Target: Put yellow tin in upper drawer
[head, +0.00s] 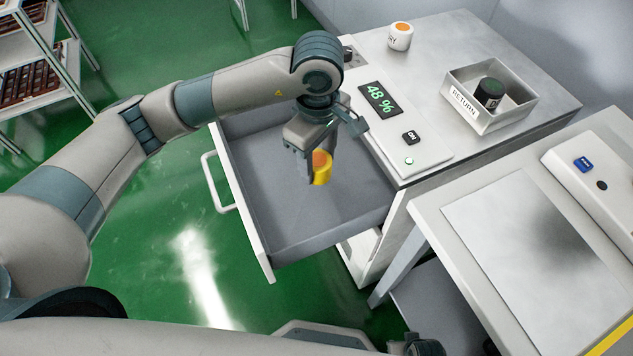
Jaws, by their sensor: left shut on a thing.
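The yellow tin (323,170) has an orange top and is held in my left gripper (314,172). The gripper is shut on it and points down over the open upper drawer (265,247). I cannot tell whether the tin touches the drawer floor or hangs just above it. The drawer is pulled out to the left of the cabinet, and its grey inside looks empty apart from the tin and gripper. Its white handle (213,183) is on the left face.
On the cabinet top are a white tin with an orange top (400,36), a RETURN tray (497,118) holding a dark tin (489,93), and a panel reading 48 % (380,99). A second table (533,240) stands at the right. A shelf rack (42,60) is at the upper left.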

